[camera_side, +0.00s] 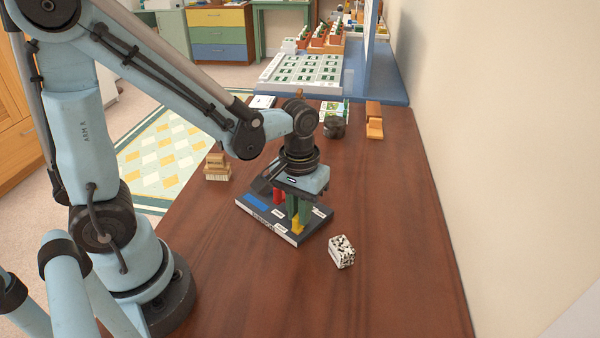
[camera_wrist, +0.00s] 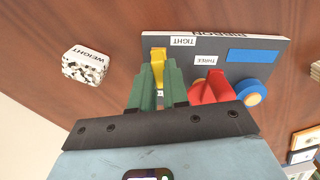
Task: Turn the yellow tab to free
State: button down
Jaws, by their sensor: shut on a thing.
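The yellow tab (camera_side: 298,226) stands on a dark grey board (camera_wrist: 217,47) lying on the table. In the wrist view the yellow tab (camera_wrist: 158,57) is beside a white label reading TIGHT (camera_wrist: 184,41). My gripper (camera_side: 298,212) points down over the board, its green fingers shut on the yellow tab; these fingers (camera_wrist: 157,72) hide its lower part in the wrist view. A red tab (camera_wrist: 212,88) is beside a label reading THREE (camera_wrist: 205,60). A blue round piece (camera_wrist: 256,93) and a blue strip (camera_wrist: 253,56) are also on the board. No label reading free is legible.
A speckled block marked WEIGHT (camera_wrist: 84,66) lies near the board; it also shows in the side view (camera_side: 342,251). A brush (camera_side: 216,168) stands at the table's left edge. A dark pot (camera_side: 334,127) and wooden piece (camera_side: 374,122) are behind. The near right table is clear.

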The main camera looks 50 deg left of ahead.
jog(key=shift+m, duration=1)
jog(key=shift+d, duration=0.1)
jog(key=c, duration=1.1)
grip_release()
jog(key=shift+r, duration=6.05)
jog(key=a+m+t, duration=0.1)
jog(key=t, duration=0.1)
jog(key=f+t, duration=0.1)
jog(key=t, duration=0.1)
jog(key=s+a+f+m+t, duration=0.1)
jog(key=t, duration=0.2)
jog(key=shift+a+m, duration=0.3)
jog(key=shift+a, duration=0.05)
